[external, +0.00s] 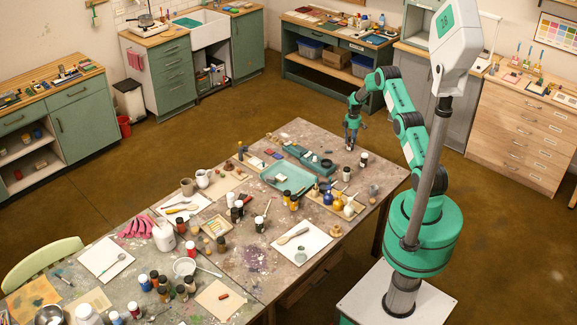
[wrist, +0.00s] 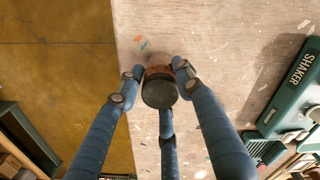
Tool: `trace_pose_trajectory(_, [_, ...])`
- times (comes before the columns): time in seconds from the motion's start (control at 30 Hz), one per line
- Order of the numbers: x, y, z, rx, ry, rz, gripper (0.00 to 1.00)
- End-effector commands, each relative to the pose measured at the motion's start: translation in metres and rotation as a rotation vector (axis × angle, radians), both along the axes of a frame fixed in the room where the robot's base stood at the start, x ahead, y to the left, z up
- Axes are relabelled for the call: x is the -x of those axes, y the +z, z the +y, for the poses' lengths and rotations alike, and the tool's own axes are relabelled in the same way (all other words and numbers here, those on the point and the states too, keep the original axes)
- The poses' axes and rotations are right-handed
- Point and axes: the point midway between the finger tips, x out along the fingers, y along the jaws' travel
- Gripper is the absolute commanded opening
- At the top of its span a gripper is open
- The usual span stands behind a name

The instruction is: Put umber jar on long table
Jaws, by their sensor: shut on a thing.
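My gripper (wrist: 156,82) is shut on the umber jar (wrist: 160,92), which shows from above with a dark round lid and a reddish-brown rim. Its blue fingers close around it from several sides. In the external view my gripper (external: 351,143) points down by the far edge of the long table, and the jar is too small to make out clearly there. The paint-stained long table (wrist: 215,35) lies below the jar in the wrist view, close to its edge. I cannot tell whether the jar touches the tabletop.
A green shaker (wrist: 290,105) lies right of the gripper in the wrist view. The far end around (external: 302,128) is mostly bare.

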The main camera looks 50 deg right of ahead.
Motion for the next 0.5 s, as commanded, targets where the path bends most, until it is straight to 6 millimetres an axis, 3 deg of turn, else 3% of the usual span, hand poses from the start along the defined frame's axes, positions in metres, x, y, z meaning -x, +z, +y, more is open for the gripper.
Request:
trace_pose_trajectory(0.1, [-0.0001, -0.003, 0.0, 0.0, 0.0, 0.0, 0.02])
trace_pose_trajectory(0.13, [0.0001, -0.0034, 0.0001, 0.0, 0.0, 0.0, 0.37])
trace_pose_trajectory(0.2, [0.0001, -0.0028, 0.0001, 0.0, 0.0, 0.0, 0.51])
trace_pose_trajectory(0.5, [0.0001, -0.0025, 0.0001, 0.0, 0.0, 0.0, 0.54])
